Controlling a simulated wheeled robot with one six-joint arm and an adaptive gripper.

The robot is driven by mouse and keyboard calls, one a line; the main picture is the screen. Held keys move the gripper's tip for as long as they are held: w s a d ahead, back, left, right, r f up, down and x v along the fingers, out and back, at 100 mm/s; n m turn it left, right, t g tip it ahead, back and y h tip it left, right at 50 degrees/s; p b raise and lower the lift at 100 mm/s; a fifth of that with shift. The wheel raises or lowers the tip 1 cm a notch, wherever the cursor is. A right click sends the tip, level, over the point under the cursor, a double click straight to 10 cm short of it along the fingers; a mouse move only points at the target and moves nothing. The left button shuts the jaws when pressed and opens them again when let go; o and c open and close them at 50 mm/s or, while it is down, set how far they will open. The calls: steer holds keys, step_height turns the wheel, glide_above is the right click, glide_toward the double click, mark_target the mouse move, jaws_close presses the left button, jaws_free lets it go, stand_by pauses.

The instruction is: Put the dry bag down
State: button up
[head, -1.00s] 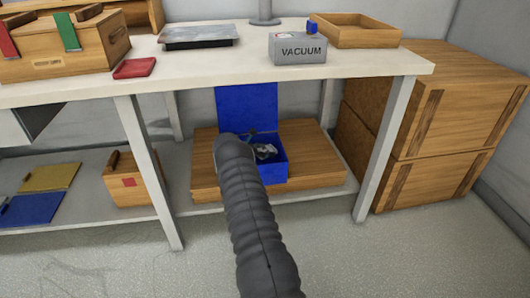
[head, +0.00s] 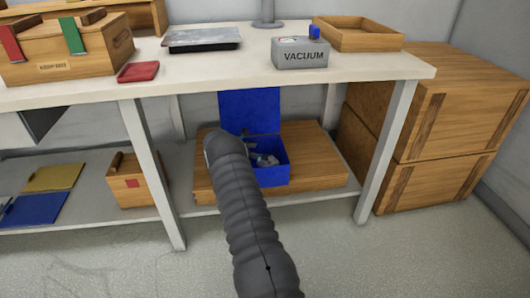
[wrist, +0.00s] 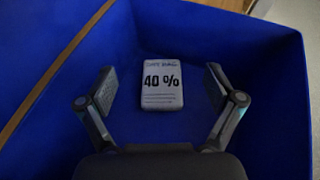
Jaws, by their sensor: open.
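The dry bag (wrist: 161,82) is a small white packet marked "40 %" in black. In the wrist view it lies flat inside the blue box (wrist: 268,75). My gripper (wrist: 160,85) is open, with one finger on each side of the bag and a gap to both. In the head view the blue box (head: 274,177) stands with its lid raised on the lower shelf. My arm hides part of it, and grey and whitish shapes show inside that I cannot tell apart.
The box stands on a wooden board (head: 318,170) under the worktop (head: 375,68). The table leg (head: 388,150) is to its right, beside stacked wooden crates (head: 440,130). A grey vacuum unit (head: 300,54) sits on the worktop above. A small wooden box (head: 137,187) is left on the shelf.

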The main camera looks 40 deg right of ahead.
steer(key=v, duration=0.2)
steer(key=shift+a+r, duration=0.15)
steer(key=shift+a, duration=0.1)
steer(key=shift+r, duration=0.1)
